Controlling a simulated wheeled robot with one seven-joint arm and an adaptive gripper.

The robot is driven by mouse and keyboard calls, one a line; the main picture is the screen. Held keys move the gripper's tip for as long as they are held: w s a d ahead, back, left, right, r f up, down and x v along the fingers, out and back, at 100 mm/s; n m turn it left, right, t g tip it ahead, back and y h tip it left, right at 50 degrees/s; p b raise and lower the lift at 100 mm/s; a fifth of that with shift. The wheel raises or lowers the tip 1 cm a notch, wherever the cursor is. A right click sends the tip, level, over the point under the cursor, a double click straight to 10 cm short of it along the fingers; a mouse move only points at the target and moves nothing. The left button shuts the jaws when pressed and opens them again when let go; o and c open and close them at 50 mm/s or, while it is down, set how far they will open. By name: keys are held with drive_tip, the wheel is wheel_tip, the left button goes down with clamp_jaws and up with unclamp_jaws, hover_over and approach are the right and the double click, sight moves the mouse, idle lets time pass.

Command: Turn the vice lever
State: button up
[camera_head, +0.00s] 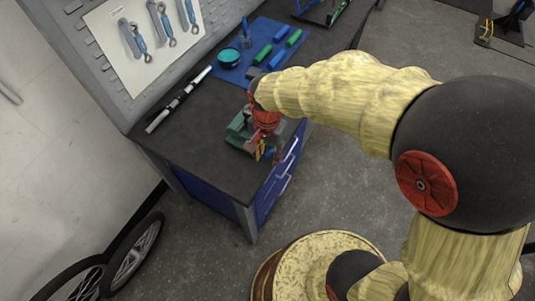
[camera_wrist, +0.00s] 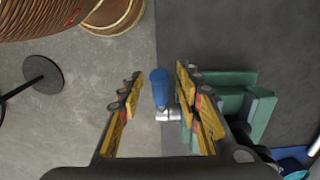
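The green vice (camera_head: 238,128) sits on the near corner of the dark workbench, partly hidden by my gripper in the head view. The vice also shows at the right in the wrist view (camera_wrist: 262,112). Its lever has a blue handle (camera_wrist: 160,84) on a silver metal joint and shows between my fingers in the wrist view. My gripper (camera_wrist: 158,76) is open, with one yellow finger on each side of the lever and visible gaps to the blue handle. In the head view my gripper (camera_head: 263,151) is small and partly hidden at the vice.
The workbench (camera_head: 190,145) holds a blue mat (camera_head: 236,72) with a teal bowl (camera_head: 229,57) and blue and green pieces. A black-and-white bar (camera_head: 178,100) lies left of the vice. A pegboard with wrenches stands behind. A wheel (camera_head: 135,252) is at lower left.

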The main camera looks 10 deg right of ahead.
drive_tip(key=shift+c, duration=0.4)
drive_tip(key=c, duration=0.7)
clamp_jaws()
